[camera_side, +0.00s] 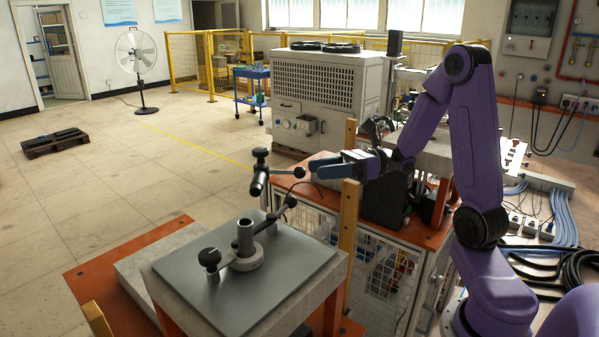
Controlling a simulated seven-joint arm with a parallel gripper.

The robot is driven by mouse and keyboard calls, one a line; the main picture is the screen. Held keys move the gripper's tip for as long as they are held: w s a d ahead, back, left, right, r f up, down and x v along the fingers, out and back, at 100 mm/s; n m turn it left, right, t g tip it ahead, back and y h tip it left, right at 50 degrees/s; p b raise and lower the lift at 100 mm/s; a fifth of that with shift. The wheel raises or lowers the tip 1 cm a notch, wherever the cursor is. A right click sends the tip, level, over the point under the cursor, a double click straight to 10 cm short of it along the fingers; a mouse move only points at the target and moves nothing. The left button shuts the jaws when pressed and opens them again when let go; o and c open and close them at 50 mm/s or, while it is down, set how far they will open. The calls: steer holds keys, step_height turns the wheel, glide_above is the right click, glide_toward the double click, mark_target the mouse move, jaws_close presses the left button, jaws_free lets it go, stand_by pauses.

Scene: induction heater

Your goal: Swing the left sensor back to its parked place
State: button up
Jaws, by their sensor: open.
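The sensor appears to be a dark cylinder (259,181) with round knobs, tilted on a jointed stand above the grey plate (275,292). A dark jointed arm (274,218) runs below it toward the plate. Only one such sensor shows clearly; I cannot tell its parked place. A grey upright cylinder (245,238) stands in a ring on the plate, with a black-knobbed handle (210,260) to its left. My gripper (318,167) is open and empty, pointing left. In this view its fingertips are just right of the sensor's right-hand knob (298,172); contact cannot be told.
Wooden-coloured posts (348,225) rise at the plate's right edge, below and beside my gripper. An orange-topped cabinet (400,232) with dark equipment stands behind. A large white chiller unit (325,90) is farther back. Open floor (130,190) lies to the left.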

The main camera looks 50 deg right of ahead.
mark_target(299, 170)
steer(key=x, duration=0.6)
